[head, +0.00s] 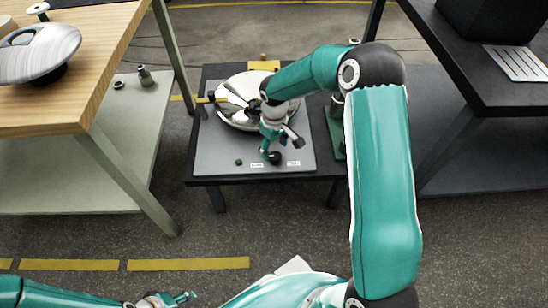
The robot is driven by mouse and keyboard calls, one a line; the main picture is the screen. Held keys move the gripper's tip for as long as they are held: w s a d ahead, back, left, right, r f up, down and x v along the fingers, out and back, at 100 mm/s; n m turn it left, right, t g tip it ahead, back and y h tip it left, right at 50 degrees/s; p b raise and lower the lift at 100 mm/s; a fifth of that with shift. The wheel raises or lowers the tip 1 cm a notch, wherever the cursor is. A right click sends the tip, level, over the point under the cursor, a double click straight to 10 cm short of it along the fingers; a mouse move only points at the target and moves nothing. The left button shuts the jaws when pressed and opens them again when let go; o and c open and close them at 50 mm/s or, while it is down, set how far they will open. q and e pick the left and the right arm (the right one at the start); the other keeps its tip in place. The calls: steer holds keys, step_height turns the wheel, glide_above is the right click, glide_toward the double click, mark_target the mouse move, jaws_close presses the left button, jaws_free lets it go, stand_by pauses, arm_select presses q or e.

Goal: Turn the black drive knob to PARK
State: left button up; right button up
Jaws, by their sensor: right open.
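The black knob (275,158) sits near the front edge of a grey panel on a low dark table. A small white label (257,165) lies to its left and another (293,163) to its right; their lettering is too small to read. My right gripper (281,147) is open, pointing down just behind and above the knob. One finger comes close to the knob's upper left; I cannot tell whether it touches. My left gripper (168,299) shows at the bottom edge, far from the panel; its opening is unclear.
A round silvery basin (236,114) stands on the panel behind the knob, partly hidden by my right arm. A small green knob (239,162) is left of the black one. A wooden-topped table (105,60) stands left, a dark table (455,65) right. Floor in front is clear.

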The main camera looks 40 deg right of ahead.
mark_target(274, 155)
steer(key=shift+f+b, duration=0.45)
steer(key=shift+f, duration=1.45)
